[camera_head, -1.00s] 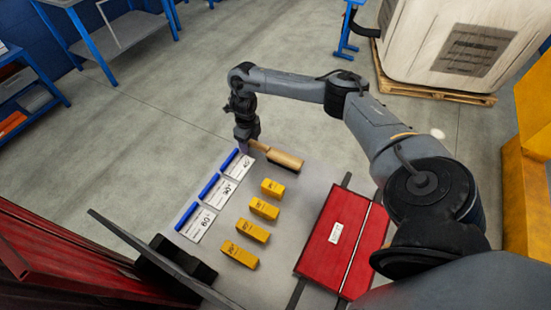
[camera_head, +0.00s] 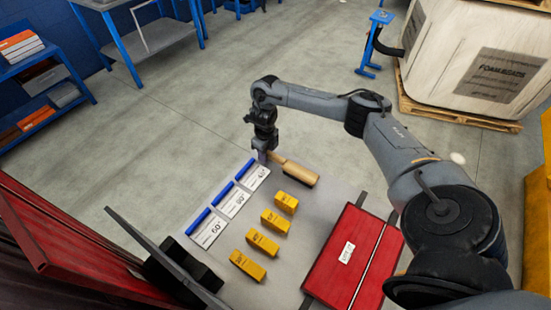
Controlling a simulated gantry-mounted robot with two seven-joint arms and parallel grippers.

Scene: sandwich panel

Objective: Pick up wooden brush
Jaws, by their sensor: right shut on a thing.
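The wooden brush (camera_head: 297,171) has a thick pale wooden body with a dark edge along its lower side and a thinner handle at its left end. It is at the far edge of the grey table (camera_head: 268,214), just right of the label cards. My right gripper (camera_head: 263,156) points down and is shut on the handle end of the brush. The fingertips are small and partly hidden here. I cannot tell whether the brush touches the table. My left gripper is not in view.
Three white label cards with blue strips (camera_head: 231,202) lie left of the brush. Several yellow blocks (camera_head: 262,243) stand in a row nearer me. A red case (camera_head: 350,258) lies at the table's right. A dark upright panel (camera_head: 155,255) borders the left.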

